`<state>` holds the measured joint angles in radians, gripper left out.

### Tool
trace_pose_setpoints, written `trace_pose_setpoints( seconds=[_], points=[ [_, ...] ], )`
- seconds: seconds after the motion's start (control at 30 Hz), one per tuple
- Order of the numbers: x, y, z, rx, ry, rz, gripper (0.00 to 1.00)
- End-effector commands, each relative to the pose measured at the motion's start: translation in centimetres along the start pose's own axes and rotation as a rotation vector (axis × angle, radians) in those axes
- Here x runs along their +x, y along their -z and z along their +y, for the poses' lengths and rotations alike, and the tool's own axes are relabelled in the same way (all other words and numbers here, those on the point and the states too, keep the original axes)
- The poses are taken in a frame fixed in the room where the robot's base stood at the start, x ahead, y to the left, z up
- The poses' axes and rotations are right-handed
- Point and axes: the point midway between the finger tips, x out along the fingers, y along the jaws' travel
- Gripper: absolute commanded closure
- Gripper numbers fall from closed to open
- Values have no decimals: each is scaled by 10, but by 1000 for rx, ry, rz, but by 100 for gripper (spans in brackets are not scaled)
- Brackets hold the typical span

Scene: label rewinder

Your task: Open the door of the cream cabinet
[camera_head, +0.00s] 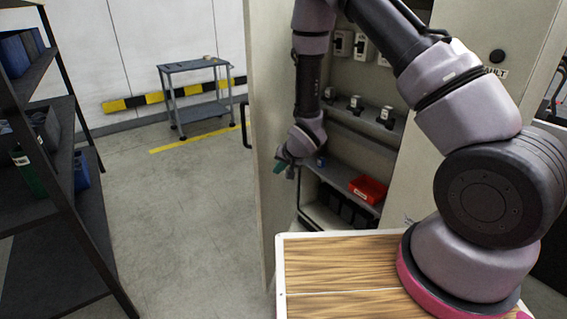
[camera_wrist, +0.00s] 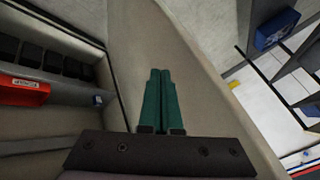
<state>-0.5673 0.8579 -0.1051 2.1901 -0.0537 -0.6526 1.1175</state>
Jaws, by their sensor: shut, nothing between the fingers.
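The cream cabinet (camera_head: 425,175) stands in the middle and right of the head view, with its interior showing. Its door (camera_head: 264,215) stands open at the left, swung out toward me. In the wrist view the door (camera_wrist: 190,70) is a cream panel running diagonally across the middle. My gripper (camera_head: 281,166) is at the inner side of the door, about halfway up. Its green fingers (camera_wrist: 158,100) are shut together with nothing between them and point at the panel. I cannot tell whether they touch it.
Inside the cabinet are switches, a red bin (camera_head: 368,189) and dark items on shelves. A wood-topped surface (camera_head: 340,270) lies below my arm. A dark shelf rack (camera_head: 60,190) stands at left, a grey cart (camera_head: 195,95) at the back wall. Floor between is clear.

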Motion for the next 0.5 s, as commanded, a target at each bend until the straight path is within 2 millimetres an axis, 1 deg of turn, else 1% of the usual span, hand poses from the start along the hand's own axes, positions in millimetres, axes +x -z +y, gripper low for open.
trace_pose_setpoints(
  seconds=[0.03, 0.1, 0.23, 0.4, 0.5],
  points=[
    [11, -1, 0, -4, -1, -1, 100],
    [14, -1, -15, -6, 4, 0, 100],
    [20, 0, -28, -3, 2, 0, 100],
    [24, 0, -35, -1, 0, 0, 100],
    [24, 0, -36, -1, 0, 0, 100]
  ],
)
